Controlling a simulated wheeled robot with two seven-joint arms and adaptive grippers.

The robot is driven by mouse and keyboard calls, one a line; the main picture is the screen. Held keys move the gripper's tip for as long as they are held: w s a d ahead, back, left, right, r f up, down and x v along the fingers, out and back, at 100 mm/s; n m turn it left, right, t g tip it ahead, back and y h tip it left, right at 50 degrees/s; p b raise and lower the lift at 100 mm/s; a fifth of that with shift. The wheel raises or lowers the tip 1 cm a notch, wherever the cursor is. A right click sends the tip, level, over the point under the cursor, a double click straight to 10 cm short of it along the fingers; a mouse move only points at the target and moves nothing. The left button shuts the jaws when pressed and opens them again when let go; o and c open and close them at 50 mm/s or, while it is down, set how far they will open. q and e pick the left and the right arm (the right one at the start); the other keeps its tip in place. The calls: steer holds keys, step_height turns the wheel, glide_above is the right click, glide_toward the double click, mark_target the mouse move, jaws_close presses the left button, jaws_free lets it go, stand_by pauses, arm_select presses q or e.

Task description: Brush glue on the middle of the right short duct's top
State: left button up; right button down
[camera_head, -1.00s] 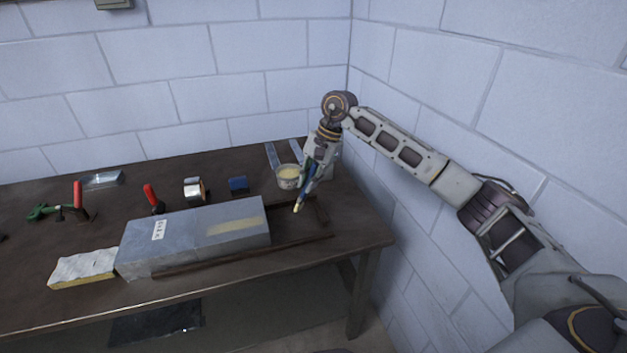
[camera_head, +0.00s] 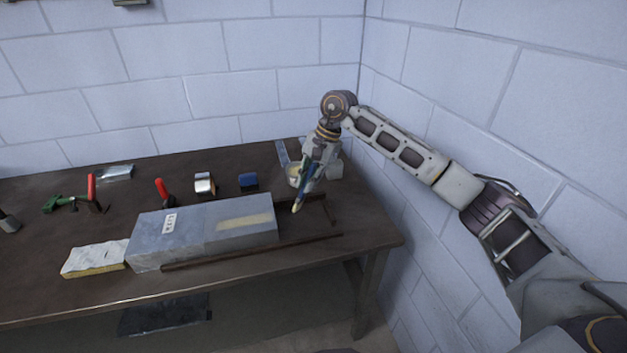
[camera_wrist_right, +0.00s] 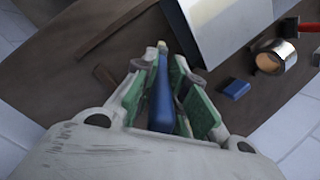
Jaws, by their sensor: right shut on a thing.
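My right gripper (camera_head: 311,172) is shut on the blue handle of a brush (camera_wrist_right: 161,100), with a green-lined finger on each side in the right wrist view. The pale brush tip (camera_head: 297,207) points down, to the right of the right short duct (camera_head: 243,237) and apart from it. The right duct is grey and lies end to end with the left short duct (camera_head: 160,249), which bears a white label. A pale yellowish strip (camera_head: 244,221) runs along the right duct's top. The glue pot (camera_head: 292,176) stands behind the brush, partly hidden by my gripper. My left gripper is not in view.
A blue block (camera_head: 248,180), a tape roll (camera_head: 204,184) and red-handled tools stand behind the ducts. A yellow-white slab (camera_head: 95,258) lies left. Dark strips (camera_head: 290,244) lie in front and at right. The wall corner is close behind my right arm.

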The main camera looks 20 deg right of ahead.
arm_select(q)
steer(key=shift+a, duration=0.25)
arm_select(e)
steer(key=shift+a, duration=0.15)
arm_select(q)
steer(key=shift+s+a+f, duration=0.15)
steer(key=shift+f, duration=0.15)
arm_select(e)
steer(key=shift+w+a+f, duration=0.1)
steer(key=shift+w+a, duration=0.05)
steer(key=shift+a, duration=1.5)
arm_select(q)
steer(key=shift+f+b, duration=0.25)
steer(key=shift+b, duration=0.2)
arm_select(e)
steer(key=shift+w+a, duration=0.1)
steer(key=shift+a, duration=1.6)
steer(key=shift+w, duration=0.8)
